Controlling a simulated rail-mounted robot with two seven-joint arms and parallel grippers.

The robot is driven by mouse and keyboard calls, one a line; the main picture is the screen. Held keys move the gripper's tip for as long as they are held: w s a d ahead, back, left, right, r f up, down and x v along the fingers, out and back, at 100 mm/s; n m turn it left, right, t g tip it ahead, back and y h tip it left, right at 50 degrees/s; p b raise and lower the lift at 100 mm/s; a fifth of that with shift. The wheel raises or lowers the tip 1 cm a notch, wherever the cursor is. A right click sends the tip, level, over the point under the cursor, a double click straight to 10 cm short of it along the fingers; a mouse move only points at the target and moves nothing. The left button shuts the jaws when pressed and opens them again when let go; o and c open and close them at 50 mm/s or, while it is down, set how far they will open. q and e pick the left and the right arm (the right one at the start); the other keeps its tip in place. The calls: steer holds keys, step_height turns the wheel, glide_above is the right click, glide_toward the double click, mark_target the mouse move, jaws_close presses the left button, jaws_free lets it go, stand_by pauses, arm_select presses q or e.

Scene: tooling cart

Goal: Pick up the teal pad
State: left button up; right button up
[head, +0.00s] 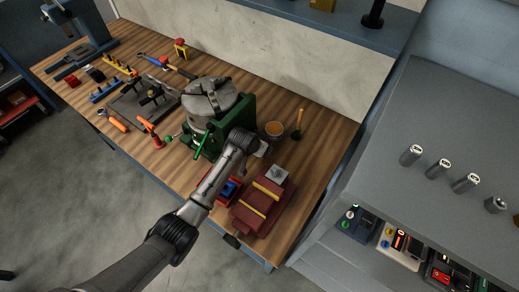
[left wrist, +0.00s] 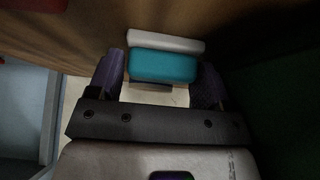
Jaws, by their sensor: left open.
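The teal pad (left wrist: 163,66) shows in the left wrist view as a rounded block lying against a pale bar (left wrist: 165,43). My left gripper (left wrist: 160,75) is open, with one dark finger on each side of the pad. I cannot tell whether the fingers touch it. In the head view my left gripper (head: 258,149) is over the workbench, just right of the green vise-like fixture. The pad is hidden there behind my gripper and wrist. My right gripper is not in view.
The green fixture with a grey round top (head: 210,100) stands close on the left. A dark red block with yellow strips (head: 262,205) sits in front, beside a small blue-and-red item (head: 229,188).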

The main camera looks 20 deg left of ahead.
arm_select(q)
steer(key=shift+f, duration=0.1)
steer(key=c, duration=0.6)
steer(key=shift+r, duration=0.6)
step_height(320, 180, up, 3)
steer(key=shift+r+p, duration=0.2)
steer(key=shift+p, duration=0.2)
steer(key=shift+s+d+r+p, duration=0.35)
steer(key=shift+s+d+r, duration=0.6)
steer(key=shift+s, duration=0.85)
steer(key=shift+s+d+r+p, duration=0.3)
steer(key=shift+s+d+r, duration=0.2)
steer(key=shift+s+r, duration=1)
steer(key=shift+s+d+r+p, duration=0.35)
steer(key=shift+s+d+r, duration=0.45)
steer(key=shift+s, duration=1.3)
